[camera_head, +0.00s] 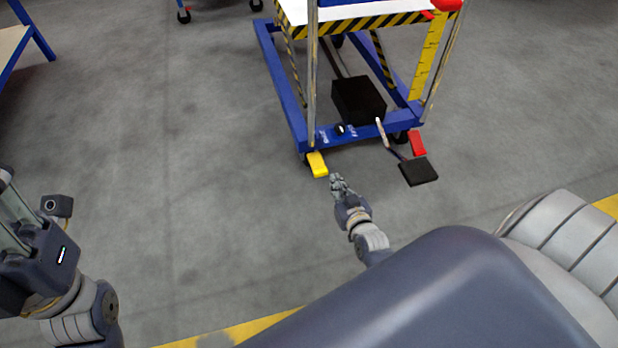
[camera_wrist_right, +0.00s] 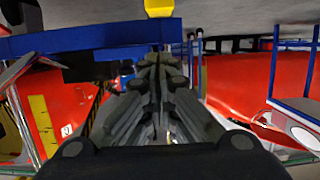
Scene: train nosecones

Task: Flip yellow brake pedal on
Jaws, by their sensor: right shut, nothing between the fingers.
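The yellow brake pedal (camera_head: 318,164) sticks out low at the front left corner of the blue cart (camera_head: 285,90), by a caster. My right gripper (camera_head: 336,180) is just right of and nearer than the pedal in the head view, shut and empty, apart from it as far as I can see. In the right wrist view the shut fingers (camera_wrist_right: 156,62) point toward the blue frame, and a yellow piece (camera_wrist_right: 158,8), likely the pedal, shows at the top edge. My left gripper (camera_head: 12,210) is at the left edge, partly cut off; its fingertips are unclear.
A red pedal (camera_head: 418,143) is at the cart's front right corner, with a black foot pedal (camera_head: 419,171) on a lever close by. A black box (camera_head: 358,100) sits on the lower frame. The grey floor left of the cart is clear.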

